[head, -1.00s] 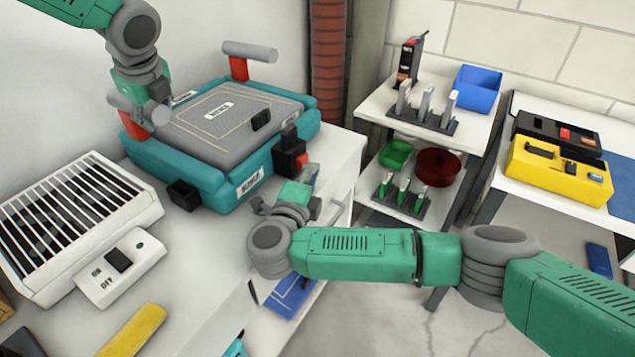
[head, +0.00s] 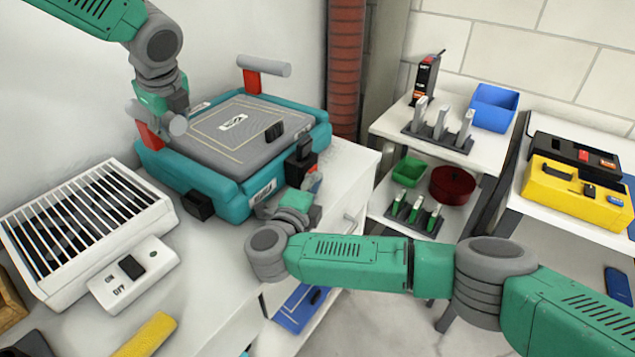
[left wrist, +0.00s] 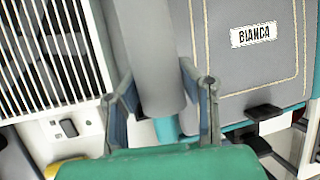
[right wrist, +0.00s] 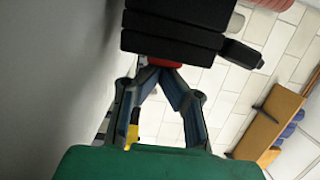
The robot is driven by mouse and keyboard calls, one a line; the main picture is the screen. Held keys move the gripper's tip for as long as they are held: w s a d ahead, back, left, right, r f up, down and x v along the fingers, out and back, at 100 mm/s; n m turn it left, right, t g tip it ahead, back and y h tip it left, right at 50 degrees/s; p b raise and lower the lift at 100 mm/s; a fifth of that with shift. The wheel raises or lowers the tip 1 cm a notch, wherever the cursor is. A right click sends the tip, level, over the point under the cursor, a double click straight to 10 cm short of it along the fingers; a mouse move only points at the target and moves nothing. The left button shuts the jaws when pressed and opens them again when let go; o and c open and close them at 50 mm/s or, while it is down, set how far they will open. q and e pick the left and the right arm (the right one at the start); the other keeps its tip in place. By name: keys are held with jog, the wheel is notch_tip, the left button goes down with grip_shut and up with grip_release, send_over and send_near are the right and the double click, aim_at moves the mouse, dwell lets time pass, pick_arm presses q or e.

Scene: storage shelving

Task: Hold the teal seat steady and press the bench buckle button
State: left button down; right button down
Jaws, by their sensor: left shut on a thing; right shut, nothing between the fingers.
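The teal seat (head: 205,185) with its grey cushion (head: 215,140) rests on the white counter. My left gripper (head: 162,112) is shut around the grey bar on the seat's near-left red post (head: 149,136); the left wrist view shows this grey bar (left wrist: 155,60) between its fingers (left wrist: 160,95). The black bench buckle (head: 299,165) is at the seat's right front corner. My right gripper (head: 313,183) is shut and empty just below it. In the right wrist view its fingertips (right wrist: 161,70) meet at the red button (right wrist: 165,62) under the black buckle (right wrist: 175,30); contact cannot be told.
A white grilled heater (head: 85,225) with a switch box (head: 133,275) stands left of the seat. A yellow bar (head: 147,335) lies in front. To the right are a white shelf (head: 385,125) with tools and bins, and a yellow case (head: 575,195) on a table. Floor shows between them.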

pick_arm(q)
jog(key=shift+d, duration=0.45)
pick_arm(e)
jog(key=shift+s+a+r+y, duration=0.15)
jog(key=shift+a+y, duration=0.15)
jog(key=shift+a, duration=0.2)
jog(key=shift+s+d, duration=0.25)
jog(key=shift+d, duration=0.15)
pick_arm(q)
jog(key=shift+a, duration=0.15)
pick_arm(e)
jog(key=d, duration=0.1)
jog(key=s+d, duration=0.1)
jog(key=d, duration=0.1)
jog(key=shift+s+f, duration=0.2)
jog(key=v, duration=0.9)
jog(key=shift+s+f, duration=0.15)
jog(key=shift+s, duration=0.3)
pick_arm(q)
jog(key=shift+a+r, duration=0.1)
jog(key=c, duration=1.1)
grip_release()
jog(key=shift+s, duration=0.1)
jog(key=shift+o, duration=0.2)
